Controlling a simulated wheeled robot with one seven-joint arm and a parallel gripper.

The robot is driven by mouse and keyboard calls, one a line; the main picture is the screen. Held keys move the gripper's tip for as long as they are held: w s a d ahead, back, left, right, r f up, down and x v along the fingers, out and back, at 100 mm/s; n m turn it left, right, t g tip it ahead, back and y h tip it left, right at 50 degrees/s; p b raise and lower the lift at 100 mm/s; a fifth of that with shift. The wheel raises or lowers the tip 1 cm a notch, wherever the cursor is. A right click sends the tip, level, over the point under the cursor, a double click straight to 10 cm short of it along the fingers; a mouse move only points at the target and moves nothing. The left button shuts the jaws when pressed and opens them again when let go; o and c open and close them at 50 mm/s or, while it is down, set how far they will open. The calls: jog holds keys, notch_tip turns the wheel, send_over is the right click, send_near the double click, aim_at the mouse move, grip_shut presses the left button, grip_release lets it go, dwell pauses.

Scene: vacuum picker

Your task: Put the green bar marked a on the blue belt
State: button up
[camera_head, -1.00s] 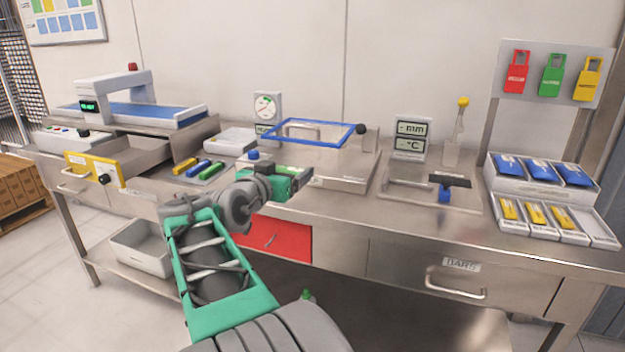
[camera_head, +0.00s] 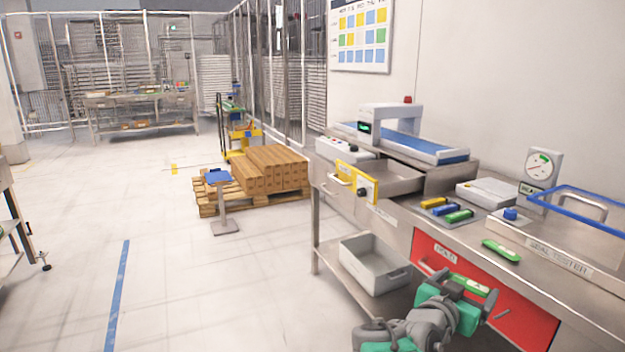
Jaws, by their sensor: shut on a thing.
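My gripper (camera_head: 469,291) is at the bottom right, in front of the red drawer. It is shut on a green bar (camera_head: 474,286) with a small pale mark that looks like an "A". The blue belt (camera_head: 437,151) runs under a white arch at the back of the bench, beyond my gripper and well apart from it. A second green bar (camera_head: 501,250) lies on the bench edge. A third green bar (camera_head: 459,216) lies beside a blue bar (camera_head: 446,209) and a yellow bar (camera_head: 433,203).
An open drawer with a yellow front (camera_head: 356,182) juts out below the belt. A grey bin (camera_head: 375,266) sits on the lower shelf. A pallet of brown boxes (camera_head: 270,168) and a small stand (camera_head: 224,205) are left of the bench.

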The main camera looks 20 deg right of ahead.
jog(key=w+a+n+t+y, duration=0.3)
jog(key=a, duration=0.8)
jog(key=w+a+r+n+t+y+p, duration=0.1)
jog(key=w+a+n+t+y, duration=0.15)
jog(key=a, duration=0.75)
jog(key=w+a+n+t+y, duration=0.2)
jog(key=w+a+n+y, duration=0.15)
jog(key=a, duration=0.75)
notch_tip(320, 180, up, 6)
jog(key=w+p, duration=0.2)
jog(key=p, duration=1.6)
jog(key=shift+d, duration=0.3)
